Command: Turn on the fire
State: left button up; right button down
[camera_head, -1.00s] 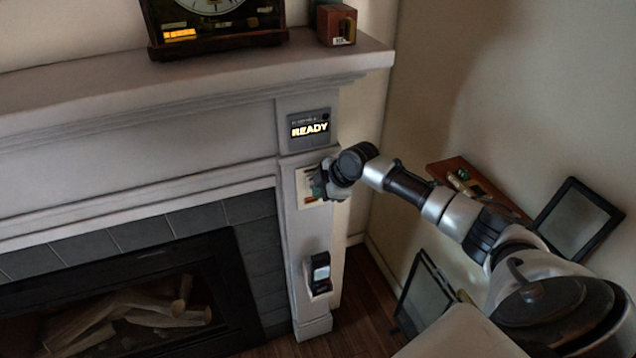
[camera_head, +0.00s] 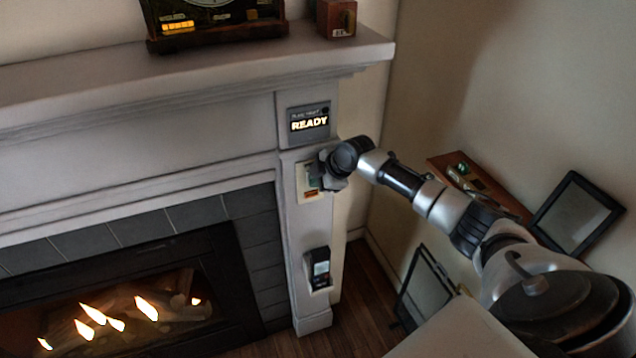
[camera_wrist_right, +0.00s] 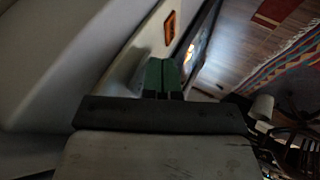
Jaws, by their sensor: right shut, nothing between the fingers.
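The fireplace (camera_head: 120,270) is at the lower left of the head view, with several orange flames (camera_head: 147,308) burning over its logs. A wall switch plate (camera_head: 311,196) is on the right pillar of the mantel, partly hidden by my right gripper (camera_head: 318,177). My right gripper is shut with nothing in it, its tips at or close to the plate; I cannot tell if they touch. Its green fingertips show together in the right wrist view (camera_wrist_right: 163,76), with an orange-framed piece (camera_wrist_right: 170,27) just beyond. A panel (camera_head: 309,123) above reads READY. My left gripper is not in view.
A small dark device (camera_head: 319,268) is mounted lower on the pillar. A clock (camera_head: 213,20) and a small wooden box (camera_head: 337,18) stand on the mantel. Picture frames (camera_head: 576,215) and a small wooden shelf (camera_head: 470,182) are at the right, near my arm.

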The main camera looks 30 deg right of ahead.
jog(key=shift+r, duration=0.1)
jog(key=shift+r+p, duration=0.65)
jog(key=shift+r, duration=0.15)
